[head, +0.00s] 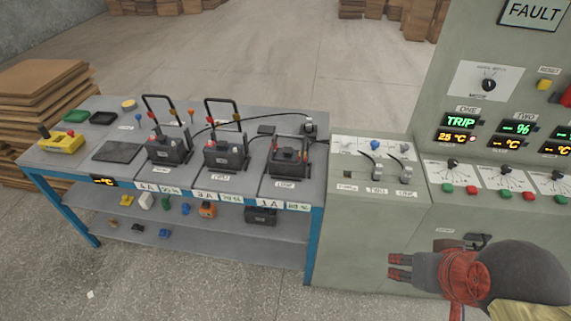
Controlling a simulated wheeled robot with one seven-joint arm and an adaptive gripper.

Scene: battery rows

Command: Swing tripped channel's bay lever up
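The display under the ONE label on the tall grey panel reads TRIP in green (461,121), with 25 °C below it. The low grey console (372,228) has a white top plate with bays labelled along its front edge. The TWO bay has a dark lever with a blue knob (376,146). The bay to its right has a lever with a grey knob (406,149). The leftmost bay's label (347,188) is hard to read, and its lever is not clear. My gripper (392,267) is low in front of the console, its fingers pointing left, apart and empty.
A blue-legged workbench (110,170) left of the console carries several batteries, cables and small parts. Rotary knobs with red and green buttons (473,190) line the right console. A FAULT sign (535,13) is above. Open floor lies in front of the bench.

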